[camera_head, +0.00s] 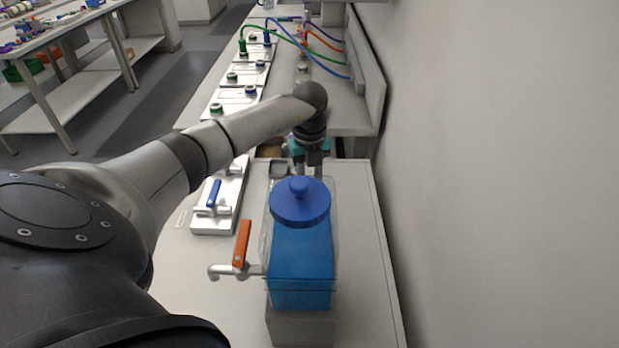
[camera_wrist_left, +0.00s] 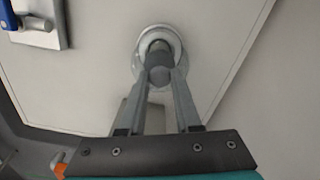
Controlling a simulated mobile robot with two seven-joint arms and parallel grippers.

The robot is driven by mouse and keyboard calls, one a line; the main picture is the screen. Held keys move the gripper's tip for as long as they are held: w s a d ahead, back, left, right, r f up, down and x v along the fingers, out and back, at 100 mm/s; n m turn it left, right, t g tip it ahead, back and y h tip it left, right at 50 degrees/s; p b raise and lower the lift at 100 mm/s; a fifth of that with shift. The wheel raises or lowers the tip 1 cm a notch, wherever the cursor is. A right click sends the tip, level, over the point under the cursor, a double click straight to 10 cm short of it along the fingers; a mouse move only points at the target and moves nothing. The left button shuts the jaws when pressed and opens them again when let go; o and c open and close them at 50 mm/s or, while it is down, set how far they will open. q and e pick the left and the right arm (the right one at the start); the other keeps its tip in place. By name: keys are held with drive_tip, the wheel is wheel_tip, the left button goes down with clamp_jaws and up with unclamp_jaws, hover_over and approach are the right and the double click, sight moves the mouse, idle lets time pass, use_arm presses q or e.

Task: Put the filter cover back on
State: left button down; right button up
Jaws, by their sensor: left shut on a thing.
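The left wrist view shows my left gripper (camera_wrist_left: 163,76) shut on the dark knob of a round grey metal piece (camera_wrist_left: 174,44), which looks like the filter cover. A pale ring surrounds the knob. I cannot tell whether this piece rests on the surface below or is lifted off it. In the head view my left gripper (camera_head: 310,158) points down behind the blue-lidded clear tank; its fingertips and the held piece are hidden there. My right gripper is in neither view.
The clear tank (camera_head: 301,258) of blue liquid has a blue lid (camera_head: 299,203) and an orange-handled tap (camera_head: 242,244). A white plate with a blue-handled valve (camera_head: 214,193) lies to its left. A wall (camera_head: 500,170) bounds the right. The bench (camera_head: 360,270) is clear right of the tank.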

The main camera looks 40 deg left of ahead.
use_arm(q)
drive_tip(key=c, duration=0.5)
unclamp_jaws()
drive_tip(key=shift+o, duration=0.2)
drive_tip(key=o, duration=0.4)
drive_tip(key=shift+r, duration=0.1)
drive_tip(key=shift+r+p, duration=3.25)
drive_tip(key=shift+r, duration=0.2)
clamp_jaws()
